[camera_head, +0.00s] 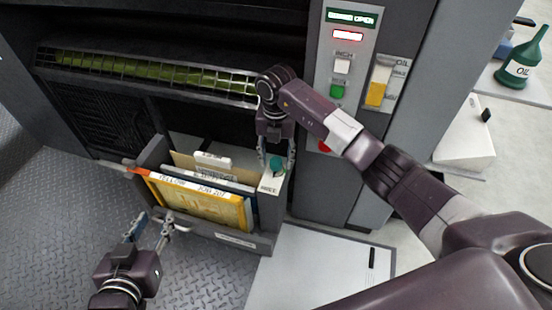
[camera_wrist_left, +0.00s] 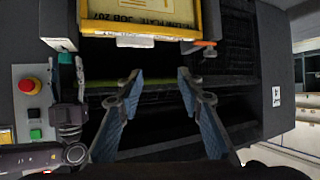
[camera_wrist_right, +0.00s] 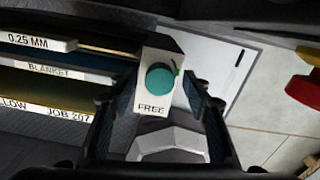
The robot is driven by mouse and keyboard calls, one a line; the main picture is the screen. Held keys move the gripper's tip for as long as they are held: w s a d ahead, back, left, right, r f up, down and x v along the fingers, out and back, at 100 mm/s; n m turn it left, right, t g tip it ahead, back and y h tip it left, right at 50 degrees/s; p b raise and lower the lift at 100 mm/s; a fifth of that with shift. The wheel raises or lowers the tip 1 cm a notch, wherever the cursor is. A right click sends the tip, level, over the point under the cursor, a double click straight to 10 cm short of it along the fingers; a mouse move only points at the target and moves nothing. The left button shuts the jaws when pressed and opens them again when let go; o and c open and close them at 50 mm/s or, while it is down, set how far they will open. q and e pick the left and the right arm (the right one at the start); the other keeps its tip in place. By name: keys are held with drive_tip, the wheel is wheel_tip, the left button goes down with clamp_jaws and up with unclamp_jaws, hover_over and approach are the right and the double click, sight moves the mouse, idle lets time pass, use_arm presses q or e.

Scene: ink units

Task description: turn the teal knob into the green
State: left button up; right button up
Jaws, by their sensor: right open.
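The teal knob (camera_head: 276,162) sits on a light grey block labelled FREE (camera_head: 270,182) at the right end of the drawer. In the right wrist view the knob (camera_wrist_right: 160,79) is a round teal cap with a small green mark at its upper right edge. My right gripper (camera_head: 277,160) points down at the knob; its open fingers (camera_wrist_right: 160,95) stand on either side of the block, and contact cannot be told. My left gripper (camera_head: 150,230) is open and empty, in front of the drawer; its fingers (camera_wrist_left: 155,80) are spread in the left wrist view.
The pulled-out drawer (camera_head: 255,243) holds several upright plates, the front one yellow (camera_head: 200,203). A control panel (camera_head: 345,50) with buttons, a red stop button (camera_head: 325,146) and a yellow switch (camera_head: 377,92) is behind my right arm. An oil can (camera_head: 522,65) stands far right.

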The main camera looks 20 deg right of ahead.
drive_tip(key=shift+c, duration=0.7)
drive_tip(key=c, duration=1)
